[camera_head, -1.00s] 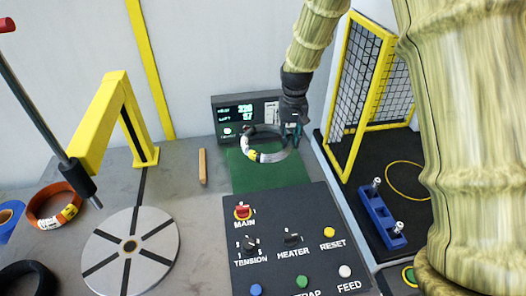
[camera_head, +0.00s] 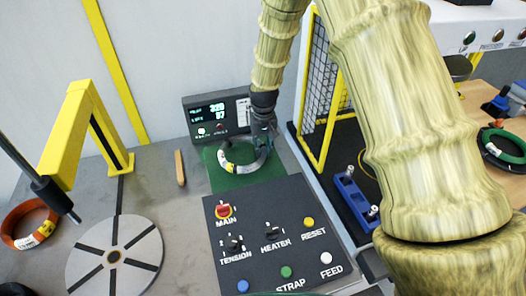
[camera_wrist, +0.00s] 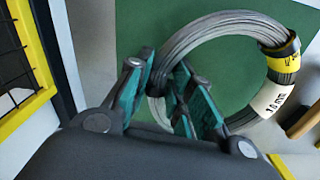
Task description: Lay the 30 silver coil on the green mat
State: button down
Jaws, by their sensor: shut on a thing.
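The silver coil (camera_wrist: 207,30) is a ring of grey wire with a yellow band and a white label that reads about 1.0 mm. In the head view the coil (camera_head: 229,166) is at the green mat (camera_head: 222,184), in front of the display box. My gripper (camera_wrist: 172,92) is shut on the near side of the coil's ring, with its teal fingers on either side of the wire. In the head view my gripper (camera_head: 264,138) points down at the coil's right side. The coil is over the mat (camera_wrist: 143,27); I cannot tell whether it touches it.
A black control panel (camera_head: 262,275) with knobs and buttons lies in front of the mat. The display box (camera_head: 205,120) stands behind it. A yellow mesh guard (camera_head: 312,105) and a blue block (camera_head: 350,200) are to the right. A wooden stick (camera_head: 180,168) lies left of the mat.

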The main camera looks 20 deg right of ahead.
jog(key=shift+f+p, duration=0.3)
jog(key=shift+f, duration=0.9)
jog(key=c, duration=1.3)
grip_release()
jog(key=shift+r+b, duration=1.85)
jog(key=shift+r, duration=4.15)
